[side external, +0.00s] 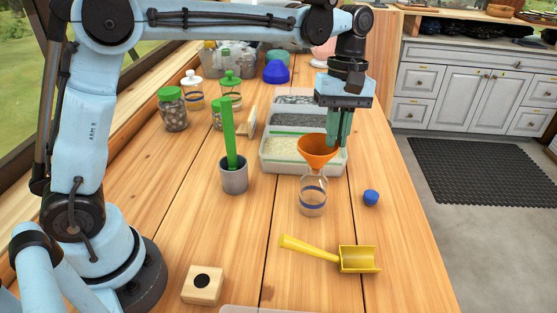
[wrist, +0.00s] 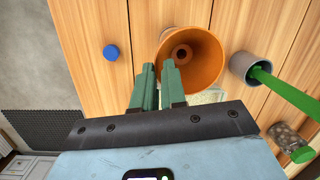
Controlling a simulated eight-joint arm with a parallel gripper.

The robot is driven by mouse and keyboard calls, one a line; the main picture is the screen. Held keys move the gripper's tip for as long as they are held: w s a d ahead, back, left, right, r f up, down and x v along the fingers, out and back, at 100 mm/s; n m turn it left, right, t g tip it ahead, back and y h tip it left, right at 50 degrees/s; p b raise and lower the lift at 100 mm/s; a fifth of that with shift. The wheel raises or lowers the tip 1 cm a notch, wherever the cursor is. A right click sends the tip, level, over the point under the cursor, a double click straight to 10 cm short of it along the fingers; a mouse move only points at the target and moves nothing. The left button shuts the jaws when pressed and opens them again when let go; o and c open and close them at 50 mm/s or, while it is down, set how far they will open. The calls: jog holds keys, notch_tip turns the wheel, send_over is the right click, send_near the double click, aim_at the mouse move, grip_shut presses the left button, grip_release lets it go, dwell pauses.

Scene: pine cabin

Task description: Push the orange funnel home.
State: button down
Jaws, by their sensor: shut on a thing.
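The orange funnel (side external: 317,150) is over the mouth of a clear bottle with a blue band (side external: 312,198) in the side view. Its spout meets the neck area; I cannot tell how deep it sits. My gripper (side external: 338,143) is at the funnel's right rim. In the wrist view its green fingers (wrist: 159,68) are shut on the near rim.
A divided grey tray (side external: 266,166) of grains lies behind the funnel. A grey cup (side external: 234,178) with a green stick stands left. A blue cap (side external: 371,198) lies right, and a yellow scoop (side external: 352,258) in front. Several jars stand at back left.

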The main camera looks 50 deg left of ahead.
jog(key=shift+f, duration=0.1)
jog(key=c, duration=1.1)
grip_release()
notch_tip(320, 180, up, 12)
jog(key=w+a, duration=0.1)
jog(key=w, duration=0.1)
jog(key=s+a+f+m+t, duration=0.4)
jog(key=s+f+m, duration=0.1)
jog(key=s+f, duration=0.2)
jog(key=s+a+f+m+t+y, duration=0.1)
jog(key=s+a+f+m+t, duration=0.3)
jog(key=s, duration=0.5)
notch_tip(320, 180, down, 4)
jog(key=shift+a+r+m+t, duration=0.1)
jog(key=shift+a+m+t, duration=0.3)
jog(key=shift+m, duration=0.7)
